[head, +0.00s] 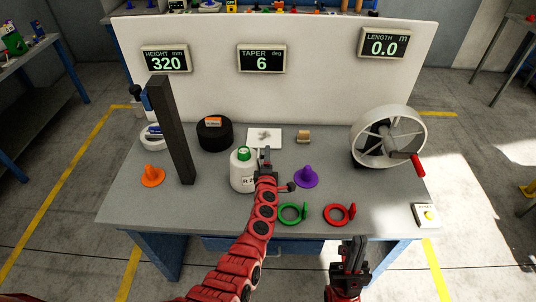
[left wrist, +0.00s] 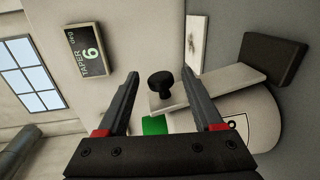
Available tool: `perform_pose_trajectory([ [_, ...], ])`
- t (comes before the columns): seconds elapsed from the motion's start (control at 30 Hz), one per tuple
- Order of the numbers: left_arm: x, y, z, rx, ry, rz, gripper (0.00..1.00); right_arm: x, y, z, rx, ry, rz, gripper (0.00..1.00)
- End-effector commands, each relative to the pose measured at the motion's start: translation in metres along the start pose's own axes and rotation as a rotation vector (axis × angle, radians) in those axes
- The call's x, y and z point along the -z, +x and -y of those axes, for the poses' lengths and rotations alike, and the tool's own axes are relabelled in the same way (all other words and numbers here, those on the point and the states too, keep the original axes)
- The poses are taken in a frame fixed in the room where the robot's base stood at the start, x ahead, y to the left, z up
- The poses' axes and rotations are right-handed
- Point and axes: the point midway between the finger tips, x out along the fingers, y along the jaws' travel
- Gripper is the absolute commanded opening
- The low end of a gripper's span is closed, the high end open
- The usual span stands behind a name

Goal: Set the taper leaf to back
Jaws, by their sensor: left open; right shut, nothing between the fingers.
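The taper display (head: 261,58) on the white back panel reads 6 deg; it also shows turned on its side in the left wrist view (left wrist: 88,50). In the left wrist view a light flat plate (left wrist: 240,84), which looks like the taper leaf, carries a black knob (left wrist: 160,83) near one end. My left gripper (head: 265,157) is open; the knob appears between its fingers (left wrist: 160,75), apart from both. In the head view my left arm hides most of that spot. My right gripper (head: 353,250) is shut and empty in front of the table edge.
A white bottle (head: 243,174) with a green cap stands just left of my left gripper. A dark post (head: 172,130) is further left. A wheel (head: 387,120) with a red handle stands at right.

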Motion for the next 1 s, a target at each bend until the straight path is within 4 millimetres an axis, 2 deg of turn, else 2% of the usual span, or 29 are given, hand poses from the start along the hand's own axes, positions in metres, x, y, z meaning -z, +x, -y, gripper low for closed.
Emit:
perform_pose_trajectory([
  [0.03, -0.002, 0.008, 0.005, 0.002, 0.003, 0.003, 0.68, -0.001, -0.008, 0.0, 0.0, 0.0, 0.0, 0.0],
  [0.1, -0.001, 0.018, 0.002, -0.002, 0.002, 0.0, 0.68, -0.002, -0.013, 0.001, 0.0, 0.0, 0.0, 0.0],
  [0.3, -0.001, 0.038, 0.003, 0.0, 0.002, 0.001, 0.68, -0.005, -0.027, 0.001, 0.0, 0.0, 0.0, 0.0],
  [0.73, 0.0, 0.044, 0.001, 0.003, -0.002, 0.0, 0.68, -0.005, -0.03, 0.002, 0.0, 0.0, 0.0, 0.0],
  [0.77, 0.0, 0.044, 0.001, 0.003, -0.002, 0.0, 0.66, -0.005, -0.03, 0.002, 0.0, 0.0, 0.0, 0.0],
  [1.0, 0.0, 0.044, 0.001, 0.002, -0.001, 0.0, 0.23, -0.005, -0.03, 0.002, 0.0, 0.0, 0.0, 0.0],
])
